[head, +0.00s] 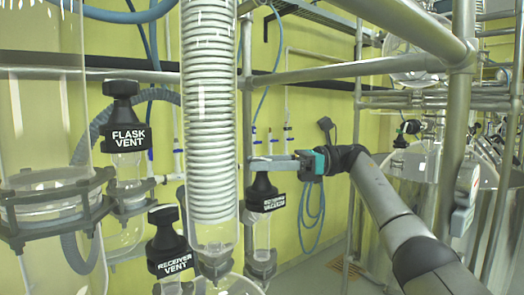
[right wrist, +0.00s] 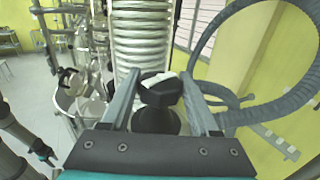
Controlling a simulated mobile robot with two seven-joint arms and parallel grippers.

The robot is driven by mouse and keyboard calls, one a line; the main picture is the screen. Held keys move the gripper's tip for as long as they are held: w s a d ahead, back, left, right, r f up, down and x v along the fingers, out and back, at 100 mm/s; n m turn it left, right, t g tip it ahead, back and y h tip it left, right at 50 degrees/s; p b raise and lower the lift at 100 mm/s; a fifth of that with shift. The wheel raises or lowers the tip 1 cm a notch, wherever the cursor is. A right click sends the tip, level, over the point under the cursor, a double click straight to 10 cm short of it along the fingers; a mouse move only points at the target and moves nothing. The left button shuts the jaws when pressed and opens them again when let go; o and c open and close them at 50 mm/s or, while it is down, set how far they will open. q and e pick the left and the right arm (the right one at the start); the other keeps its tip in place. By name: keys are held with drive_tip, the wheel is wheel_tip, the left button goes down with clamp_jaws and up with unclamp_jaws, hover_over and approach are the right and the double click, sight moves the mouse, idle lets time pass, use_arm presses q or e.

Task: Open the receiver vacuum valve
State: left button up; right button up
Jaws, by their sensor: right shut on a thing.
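The receiver vacuum valve (head: 265,197) is a black knob with a white label, on a clear glass tube right of the coiled glass condenser in the head view. Its label is too small to read with certainty. My right gripper (head: 270,163) reaches in from the right, with its fingers at the top of this knob. In the right wrist view the black knob (right wrist: 158,92) sits between the two grey fingers of my right gripper (right wrist: 158,84), which is shut on it. The fingers hide part of the knob's top in the head view.
The flask vent valve (head: 124,130) and receiver vent valve (head: 169,248) stand to the left, both black knobs. The coiled condenser (head: 209,110) is close beside the gripper. Metal frame pipes (head: 345,70) cross above. Blue hoses (head: 313,215) hang behind.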

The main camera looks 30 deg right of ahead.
drive_tip(key=shift+f+n+g+y, duration=0.2)
drive_tip(key=shift+n+g+y, duration=0.3)
drive_tip(key=shift+g, duration=0.6)
drive_tip(key=o, duration=1.4)
drive_tip(key=shift+r, duration=0.1)
drive_tip(key=shift+d+m+t+h, duration=0.1)
drive_tip(key=shift+m+t+h, duration=0.25)
drive_tip(key=shift+t, duration=0.45)
